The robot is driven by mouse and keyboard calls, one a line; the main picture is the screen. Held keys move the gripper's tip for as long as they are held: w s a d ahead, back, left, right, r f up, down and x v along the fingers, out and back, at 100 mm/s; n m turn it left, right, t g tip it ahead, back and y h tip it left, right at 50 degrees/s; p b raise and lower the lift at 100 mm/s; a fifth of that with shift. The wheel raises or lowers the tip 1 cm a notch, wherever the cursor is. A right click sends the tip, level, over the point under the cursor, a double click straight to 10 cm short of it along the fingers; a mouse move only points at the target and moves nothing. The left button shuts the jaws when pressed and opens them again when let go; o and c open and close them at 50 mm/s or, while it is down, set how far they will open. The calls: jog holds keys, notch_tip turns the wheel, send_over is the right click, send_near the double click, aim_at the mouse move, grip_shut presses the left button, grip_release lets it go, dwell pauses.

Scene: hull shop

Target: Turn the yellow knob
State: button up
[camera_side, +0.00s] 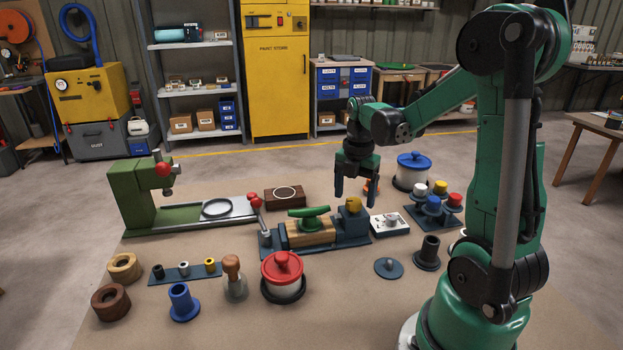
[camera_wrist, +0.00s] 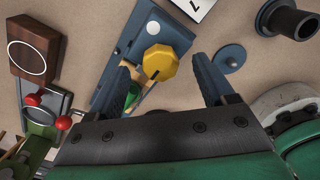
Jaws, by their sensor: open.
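The yellow knob (camera_side: 353,205) sits on the raised right end of a blue-grey fixture (camera_side: 357,228). In the wrist view the knob (camera_wrist: 160,62) has a lobed rim and a dark line near its lower left edge. My gripper (camera_side: 355,193) points down with its fingers apart, close to the knob in the side view. In the wrist view my gripper's fingers (camera_wrist: 163,80) stand left and right of the knob, with clear gaps on both sides. Nothing is between the fingertips that I can see as held. The exact height over the knob is hard to tell.
A wooden block (camera_side: 297,236) with a green-handled tool (camera_side: 310,212) lies in the fixture. A white numbered plate (camera_side: 390,224) stands close on the right. A brown box (camera_side: 285,197) is behind left. A red-lidded pot (camera_side: 283,269) stands in front. A blue-lidded pot (camera_side: 413,164) stands behind right.

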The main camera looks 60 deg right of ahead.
jog(key=shift+f, duration=0.55)
grip_shut()
